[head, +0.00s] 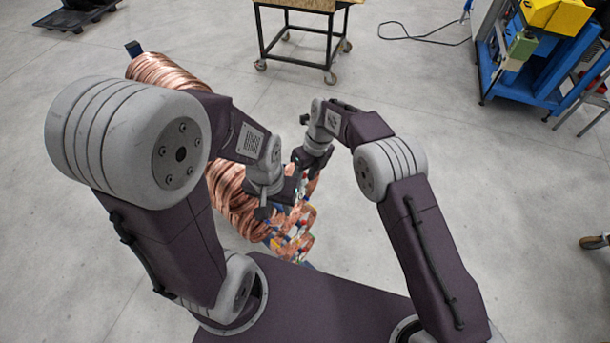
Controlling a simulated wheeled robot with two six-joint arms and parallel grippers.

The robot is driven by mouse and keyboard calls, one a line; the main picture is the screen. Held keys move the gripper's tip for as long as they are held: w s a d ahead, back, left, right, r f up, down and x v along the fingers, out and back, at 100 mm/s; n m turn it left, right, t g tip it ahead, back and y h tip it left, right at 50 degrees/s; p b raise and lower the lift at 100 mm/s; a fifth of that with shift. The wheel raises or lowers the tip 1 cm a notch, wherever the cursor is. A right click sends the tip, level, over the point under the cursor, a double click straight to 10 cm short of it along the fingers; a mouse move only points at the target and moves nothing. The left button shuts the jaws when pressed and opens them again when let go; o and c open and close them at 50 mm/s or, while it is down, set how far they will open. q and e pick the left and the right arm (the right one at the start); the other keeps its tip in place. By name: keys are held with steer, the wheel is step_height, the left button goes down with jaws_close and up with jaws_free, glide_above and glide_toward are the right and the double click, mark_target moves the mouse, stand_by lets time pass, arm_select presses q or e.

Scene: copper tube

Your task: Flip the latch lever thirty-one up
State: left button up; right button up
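I cannot make out latch lever thirty-one; any levers are too small to tell or hidden by my arms. A cluster of small coloured parts (292,245), red, blue, white and yellow, shows on the coppery thing just below my wrists. My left gripper (263,212) points down over the coppery coils at the left edge of this cluster. My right gripper (299,160) is higher in the picture, close beside the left wrist and over the same thing. The fingers of both are small, dark and partly hidden, so I cannot tell whether they are open or shut.
Coppery coils (232,200) run from upper left to the cluster, partly behind my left arm. A black wheeled cart (300,40) stands at the top. A blue rack with yellow bins (545,75) is at upper right. The grey floor on the right is mostly clear.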

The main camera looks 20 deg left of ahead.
steer(key=shift+r, duration=0.1)
steer(key=shift+w+r+b, duration=0.2)
steer(key=shift+r+b, duration=0.15)
steer(key=shift+r, duration=0.05)
steer(key=s+b+v, duration=0.1)
steer(key=b+v, duration=0.1)
steer(key=v, duration=0.6)
steer(key=shift+w, duration=0.35)
